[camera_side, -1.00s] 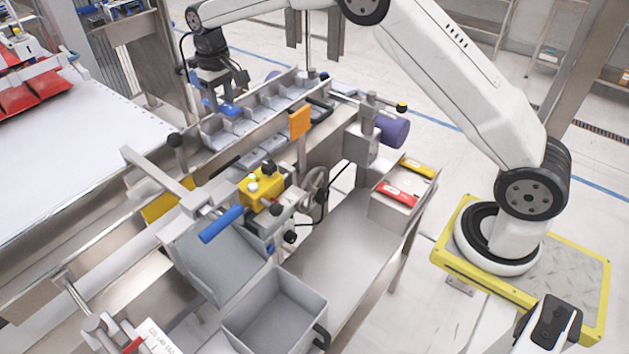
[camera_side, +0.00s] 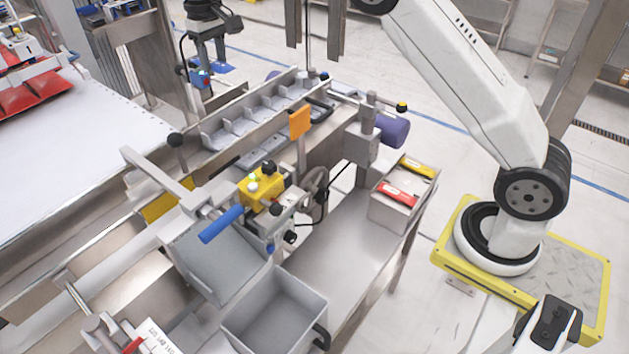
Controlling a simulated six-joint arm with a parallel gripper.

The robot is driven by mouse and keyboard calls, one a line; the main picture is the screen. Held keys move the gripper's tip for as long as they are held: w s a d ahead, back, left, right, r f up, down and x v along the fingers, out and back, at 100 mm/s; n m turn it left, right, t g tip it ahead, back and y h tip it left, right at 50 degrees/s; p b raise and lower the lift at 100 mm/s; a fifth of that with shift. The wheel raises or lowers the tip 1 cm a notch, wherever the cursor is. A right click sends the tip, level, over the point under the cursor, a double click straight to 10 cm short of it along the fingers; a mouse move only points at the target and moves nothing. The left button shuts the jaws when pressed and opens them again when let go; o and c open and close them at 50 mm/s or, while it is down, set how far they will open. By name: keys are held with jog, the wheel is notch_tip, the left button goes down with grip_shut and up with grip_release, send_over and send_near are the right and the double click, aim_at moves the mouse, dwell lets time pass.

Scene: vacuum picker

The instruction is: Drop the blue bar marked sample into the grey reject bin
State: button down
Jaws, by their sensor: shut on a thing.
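My gripper (camera_side: 205,72) hangs from the arm at the top left, above and behind the far end of the row of grey compartments. It is shut on the blue bar (camera_side: 200,78), which shows as a small blue patch between and below the fingers. The bar's marking is too small to read. The grey reject bin (camera_side: 279,300) appears to be the open grey box at the bottom centre, far from my gripper and nearer the camera. Its visible inside looks empty.
The row of grey compartments (camera_side: 262,112) runs below my gripper. An orange plate (camera_side: 300,121), a yellow control box (camera_side: 262,186) and a blue handle (camera_side: 221,224) stand between there and the bin. A box with red and yellow items (camera_side: 385,206) is at the right. The steel bench (camera_side: 335,255) has clear room.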

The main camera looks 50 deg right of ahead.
jog(key=shift+r, duration=0.55)
jog(key=shift+s+a+r, duration=0.15)
jog(key=shift+a, duration=0.1)
jog(key=s+a+r, duration=0.2)
jog(key=s+a, duration=1.2)
jog(key=a, duration=0.1)
jog(key=s+a+f, duration=0.1)
jog(key=s+a, duration=0.1)
jog(key=s, duration=0.7)
jog(key=s+a+f, duration=0.1)
jog(key=s+a, duration=0.1)
jog(key=s, duration=0.7)
notch_tip(320, 180, down, 28)
jog(key=shift+d+r, duration=0.15)
jog(key=shift+r, duration=0.1)
jog(key=shift+f, duration=0.2)
jog(key=shift+f, duration=2.8)
